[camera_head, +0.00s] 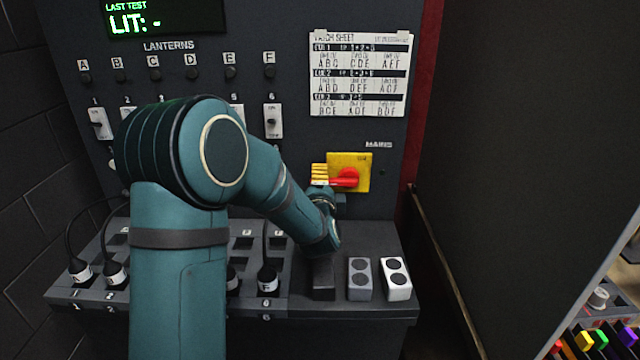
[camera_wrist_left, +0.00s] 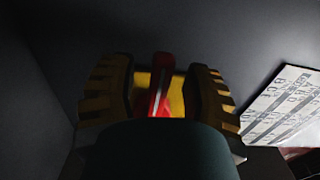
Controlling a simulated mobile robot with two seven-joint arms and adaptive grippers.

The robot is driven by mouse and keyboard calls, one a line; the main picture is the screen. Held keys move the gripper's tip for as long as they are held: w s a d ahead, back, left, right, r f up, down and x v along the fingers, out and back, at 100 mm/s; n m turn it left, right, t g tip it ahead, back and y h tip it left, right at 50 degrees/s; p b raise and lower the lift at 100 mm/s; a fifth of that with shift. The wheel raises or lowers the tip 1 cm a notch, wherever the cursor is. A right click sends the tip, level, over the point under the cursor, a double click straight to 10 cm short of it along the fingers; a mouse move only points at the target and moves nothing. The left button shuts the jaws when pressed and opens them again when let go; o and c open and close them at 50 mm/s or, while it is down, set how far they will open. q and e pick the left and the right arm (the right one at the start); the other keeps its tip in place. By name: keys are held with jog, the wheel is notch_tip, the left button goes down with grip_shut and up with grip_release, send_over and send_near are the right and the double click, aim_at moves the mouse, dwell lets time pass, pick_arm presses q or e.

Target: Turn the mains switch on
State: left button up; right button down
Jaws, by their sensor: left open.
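The mains switch has a yellow plate (camera_head: 362,160) and a red knob (camera_head: 347,178), on the dark panel below the label MAINS. In the head view the red handle points left, lying about level. My left gripper (camera_head: 322,174) is at the left side of the switch. In the left wrist view the red handle (camera_wrist_left: 160,85) stands between the two yellow-brown fingers of my left gripper (camera_wrist_left: 162,95). The fingers are open, one on each side of it, and I cannot tell if they touch it. My right gripper is not in view.
A printed patch sheet (camera_head: 360,75) hangs on the panel above the switch. A ledge below holds plugs with cables (camera_head: 80,268), a grey block (camera_head: 360,279) and a white block (camera_head: 397,279). A dark wall (camera_head: 520,150) stands at the right.

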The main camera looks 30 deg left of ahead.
pick_arm(q)
jog(key=shift+o, duration=0.2)
jog(key=shift+w, duration=0.15)
grip_shut()
jog(key=shift+a+r, duration=0.1)
